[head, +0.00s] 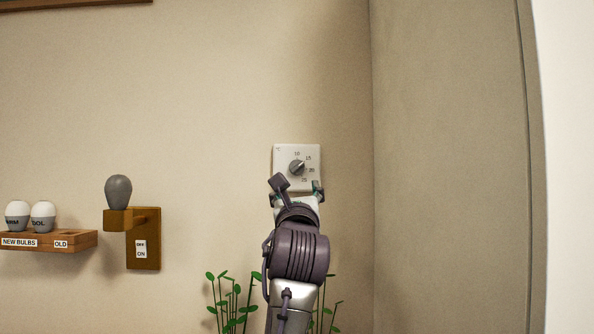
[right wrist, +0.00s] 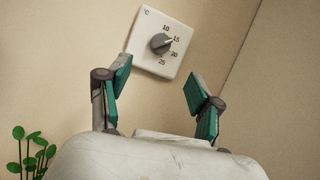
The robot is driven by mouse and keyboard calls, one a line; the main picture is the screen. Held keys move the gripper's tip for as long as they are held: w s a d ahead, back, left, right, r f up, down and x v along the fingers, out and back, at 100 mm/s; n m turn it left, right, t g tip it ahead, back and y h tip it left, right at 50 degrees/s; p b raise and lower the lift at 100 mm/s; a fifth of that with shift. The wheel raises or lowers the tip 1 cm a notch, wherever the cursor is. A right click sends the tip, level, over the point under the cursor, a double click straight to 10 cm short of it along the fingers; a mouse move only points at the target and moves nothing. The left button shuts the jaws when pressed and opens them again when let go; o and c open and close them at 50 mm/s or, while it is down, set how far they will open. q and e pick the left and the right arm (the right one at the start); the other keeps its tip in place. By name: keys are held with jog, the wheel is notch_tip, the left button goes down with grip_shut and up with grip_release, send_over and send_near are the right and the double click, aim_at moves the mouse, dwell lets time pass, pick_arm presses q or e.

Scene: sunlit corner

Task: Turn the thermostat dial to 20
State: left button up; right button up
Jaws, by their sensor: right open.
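The thermostat (head: 284,155) is a white square plate on the wall, with a round grey dial (head: 296,167) at its middle. It also shows in the right wrist view (right wrist: 145,55), where the dial (right wrist: 160,43) has a pale mark pointing toward 15. The numbers 10, 15, 20 and 25 run around the dial's right side. My right gripper (head: 297,186) is just below the dial in the head view. In the right wrist view its two teal-padded fingers (right wrist: 157,82) are apart, with nothing between them and the thermostat beyond. My left gripper is not in view.
On the left, a wooden shelf (head: 85,240) labelled NEW BULBS and OLD holds white bulbs. A wooden wall bracket (head: 146,255) carries a grey bulb (head: 118,192) and an OFF/ON label. A green plant (head: 235,308) stands below the thermostat. A wall corner lies to its right.

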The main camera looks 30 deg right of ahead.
aim_at(297, 170)
jog(key=p+x, duration=0.4)
jog(key=x, duration=0.7)
jog(key=shift+d+r, duration=0.15)
jog(key=shift+w+d+r, duration=0.1)
jog(key=shift+w+d, duration=0.15)
jog(key=shift+w, duration=0.25)
jog(key=c, duration=1.1)
